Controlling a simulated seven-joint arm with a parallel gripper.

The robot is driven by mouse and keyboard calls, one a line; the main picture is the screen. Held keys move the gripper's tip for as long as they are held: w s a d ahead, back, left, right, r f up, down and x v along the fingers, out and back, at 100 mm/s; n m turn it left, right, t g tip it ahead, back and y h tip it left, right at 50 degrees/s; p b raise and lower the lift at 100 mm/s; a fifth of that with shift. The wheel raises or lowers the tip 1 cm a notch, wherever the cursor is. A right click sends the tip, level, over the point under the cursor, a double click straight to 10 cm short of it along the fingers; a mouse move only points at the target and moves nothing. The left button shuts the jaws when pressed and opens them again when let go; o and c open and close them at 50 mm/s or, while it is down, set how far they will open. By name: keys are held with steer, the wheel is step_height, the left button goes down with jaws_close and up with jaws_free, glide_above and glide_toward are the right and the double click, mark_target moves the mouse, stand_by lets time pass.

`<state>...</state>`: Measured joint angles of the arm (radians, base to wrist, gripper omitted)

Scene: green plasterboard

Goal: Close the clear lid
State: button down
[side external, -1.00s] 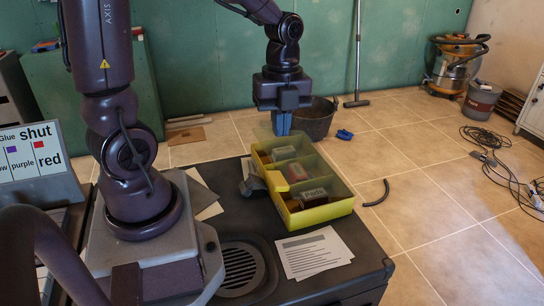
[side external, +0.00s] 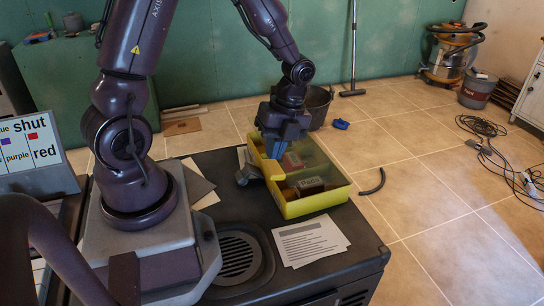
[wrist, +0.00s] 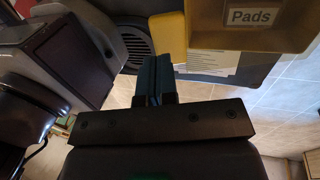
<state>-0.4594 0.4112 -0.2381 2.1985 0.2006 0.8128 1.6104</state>
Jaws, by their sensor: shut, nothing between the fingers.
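A printed sheet (side external: 309,241) lies in front of the box on the cabinet top. A grey object (side external: 248,172) is by the box's left side. A round vent (side external: 238,257) is near my base. A bucket (side external: 318,105) stands on the floor behind.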

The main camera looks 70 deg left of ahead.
steer(key=shift+x, duration=1.2)
steer(key=x, duration=0.5)
steer(key=shift+s, duration=0.2)
step_height(320, 180, up, 14)
step_height(320, 180, up, 8)
steer(key=n+t+y, duration=0.1)
steer(key=n+t, duration=0.3)
steer(key=n, duration=1.3)
glide_above(268, 167)
steer(key=s+d, duration=0.3)
steer(key=s+d+r+t, duration=0.2)
steer(key=d+r+t, duration=0.2)
steer(key=r, duration=0.1)
steer(key=shift+s+d+r+n+t+h, duration=0.25)
steer(key=shift+d+n+t+h, duration=0.05)
steer(key=shift+h, duration=0.1)
